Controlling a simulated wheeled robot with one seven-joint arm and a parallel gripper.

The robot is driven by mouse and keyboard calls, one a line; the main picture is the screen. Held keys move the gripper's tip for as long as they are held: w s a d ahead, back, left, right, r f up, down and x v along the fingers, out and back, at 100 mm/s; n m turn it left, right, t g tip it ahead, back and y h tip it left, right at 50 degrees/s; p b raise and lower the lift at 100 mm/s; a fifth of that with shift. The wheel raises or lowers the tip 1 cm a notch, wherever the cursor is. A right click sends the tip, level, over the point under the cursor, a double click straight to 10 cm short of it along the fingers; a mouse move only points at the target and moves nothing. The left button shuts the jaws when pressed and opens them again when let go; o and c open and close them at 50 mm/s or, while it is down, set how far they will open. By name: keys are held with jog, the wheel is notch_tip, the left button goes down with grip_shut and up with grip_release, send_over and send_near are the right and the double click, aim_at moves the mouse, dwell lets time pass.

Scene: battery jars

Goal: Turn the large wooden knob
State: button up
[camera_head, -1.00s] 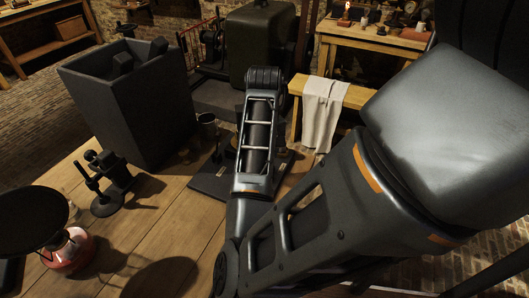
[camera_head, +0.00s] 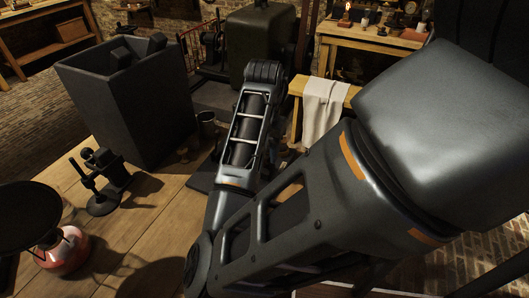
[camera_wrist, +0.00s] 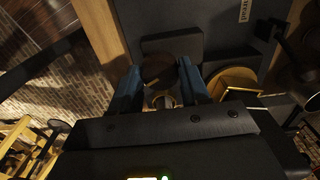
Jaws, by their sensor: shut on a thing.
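In the wrist view my gripper (camera_wrist: 161,94) has its two blue fingers closed around a dark brown rounded wooden piece, which looks like the large wooden knob (camera_wrist: 157,68). The fingers hide part of it and the light is dim. Below it, between the fingers, a small pale metallic round part (camera_wrist: 164,101) shows. In the head view my arm covers the knob and my gripper, so neither can be made out there.
A wooden table (camera_head: 166,228) bears a dark stand (camera_head: 103,185) and a red-based lamp (camera_head: 64,250). A tall dark open box (camera_head: 128,105) stands behind. A metal cup (camera_head: 206,124) is close to my arm. A cloth (camera_head: 324,108) hangs from a bench at the back.

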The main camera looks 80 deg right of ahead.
jog(key=m+b, duration=0.2)
jog(key=m, duration=0.5)
jog(key=shift+f, duration=0.1)
jog(key=m+b, duration=0.3)
jog(key=m, duration=0.3)
jog(key=shift+w+m, duration=0.1)
jog(key=shift+m, duration=0.3)
jog(key=m+b, duration=0.2)
jog(key=m, duration=0.4)
jog(key=shift+b, duration=0.3)
jog(key=m+b, duration=0.2)
jog(key=m, duration=0.4)
jog(key=shift+m, duration=0.3)
jog(key=shift+b, duration=0.3)
jog(key=o, duration=1.1)
jog(key=shift+c, duration=0.2)
